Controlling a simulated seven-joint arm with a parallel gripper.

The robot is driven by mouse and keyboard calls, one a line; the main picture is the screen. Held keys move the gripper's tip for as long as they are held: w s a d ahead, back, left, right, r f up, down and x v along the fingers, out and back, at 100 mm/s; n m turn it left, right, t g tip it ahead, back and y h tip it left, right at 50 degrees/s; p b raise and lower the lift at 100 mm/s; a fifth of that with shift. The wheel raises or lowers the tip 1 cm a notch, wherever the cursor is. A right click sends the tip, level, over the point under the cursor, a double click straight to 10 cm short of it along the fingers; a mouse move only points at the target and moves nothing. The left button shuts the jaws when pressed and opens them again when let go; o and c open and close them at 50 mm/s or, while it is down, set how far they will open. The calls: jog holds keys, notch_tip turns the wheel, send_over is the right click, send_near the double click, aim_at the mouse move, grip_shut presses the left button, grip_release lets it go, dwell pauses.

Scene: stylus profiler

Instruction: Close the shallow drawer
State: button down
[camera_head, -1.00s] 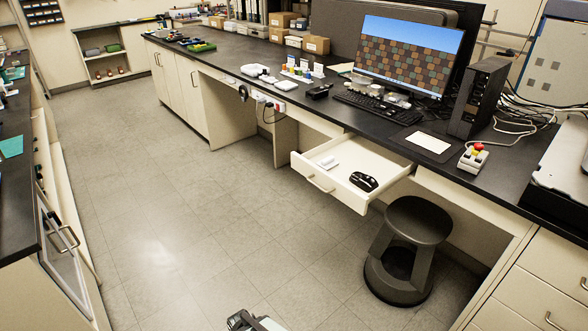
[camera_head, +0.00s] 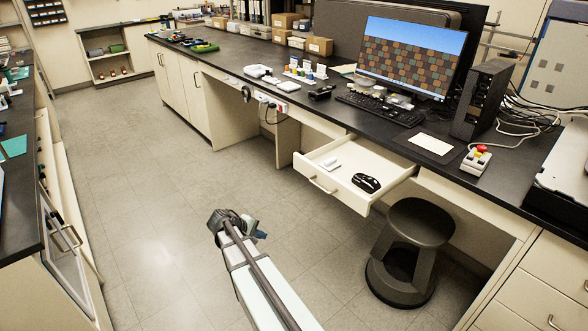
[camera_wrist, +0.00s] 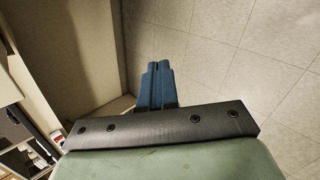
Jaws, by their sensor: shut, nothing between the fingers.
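The shallow drawer (camera_head: 340,189) is pulled out from under the black bench, with its handle (camera_head: 322,186) on the front panel facing left. A black mouse (camera_head: 366,182) and a small white item (camera_head: 331,163) lie inside it. My gripper (camera_head: 262,235) is in front of the drawer and to its lower left, apart from it. In the wrist view its blue fingers (camera_wrist: 157,68) are together with nothing between them. The drawer cannot be made out for certain in the wrist view.
A dark stool (camera_head: 407,245) stands on the floor just right of the drawer. The bench (camera_head: 330,118) carries a monitor (camera_head: 410,55), keyboard (camera_head: 380,108) and computer tower (camera_head: 482,99). Another counter with a glass-fronted door (camera_head: 62,240) runs along the left. The floor between is clear.

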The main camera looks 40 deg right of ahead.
aim_at(350, 144)
jog(key=w+d+r+n+h, duration=0.35)
jog(key=r+n+h, duration=0.2)
jog(key=r, duration=0.25)
jog(key=w+d+r+n+h, duration=0.35)
jog(key=r+n, duration=0.25)
jog(key=r, duration=0.2)
jog(key=d+n, duration=0.1)
jog(key=d, duration=0.4)
jog(key=d+n, duration=0.1)
jog(key=d, duration=0.3)
jog(key=d+n, duration=0.1)
jog(key=d, duration=0.4)
jog(key=shift+s+d+r+n+t, duration=0.3)
jog(key=shift+s+n, duration=0.05)
jog(key=shift+s, duration=0.05)
jog(key=shift+d, duration=0.1)
jog(key=d, duration=3.1)
jog(key=shift+d+r, duration=0.1)
jog(key=shift+d, duration=0.7)
